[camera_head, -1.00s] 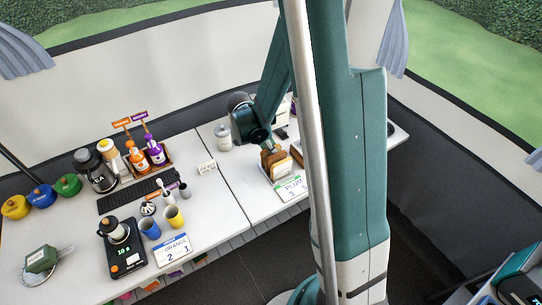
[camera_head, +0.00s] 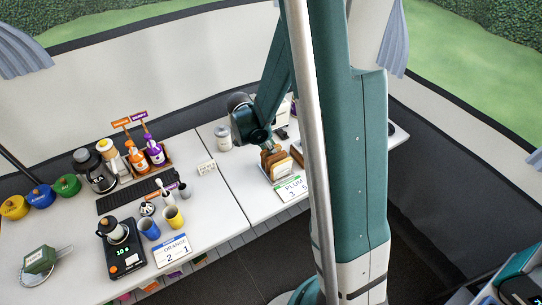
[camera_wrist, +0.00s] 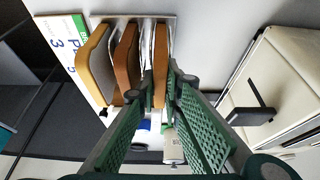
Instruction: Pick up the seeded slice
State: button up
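Several bread slices stand on edge in a rack (camera_head: 268,174) on the right-hand counter. In the wrist view I see a tan slice (camera_wrist: 95,65) at left, a browner slice (camera_wrist: 126,58) in the middle and an orange-brown slice (camera_wrist: 160,62) at right. Seeds are too small to make out, so I cannot tell which slice is the seeded one. My gripper (camera_wrist: 161,78) points down at the rack, its green fingers on either side of the right slice, very near its faces. Whether they press on it is unclear. In the head view my wrist hides part of the slices.
A card (camera_head: 291,188) stands in front of the rack. A white appliance with a dark handle (camera_wrist: 252,114) is close on the gripper's right. A jar (camera_head: 223,138) stands behind left. Bottles (camera_head: 147,154), cups (camera_head: 150,229) and a scale (camera_head: 124,255) occupy the left counter.

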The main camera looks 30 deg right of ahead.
jog(key=shift+r, duration=0.2)
jog(key=shift+c, duration=0.2)
jog(key=shift+r+p, duration=0.15)
jog(key=shift+p, duration=0.3)
notch_tip(320, 180, up, 8)
jog(key=shift+f+p, duration=0.1)
jog(key=shift+p, duration=0.5)
jog(key=shift+r, duration=1)
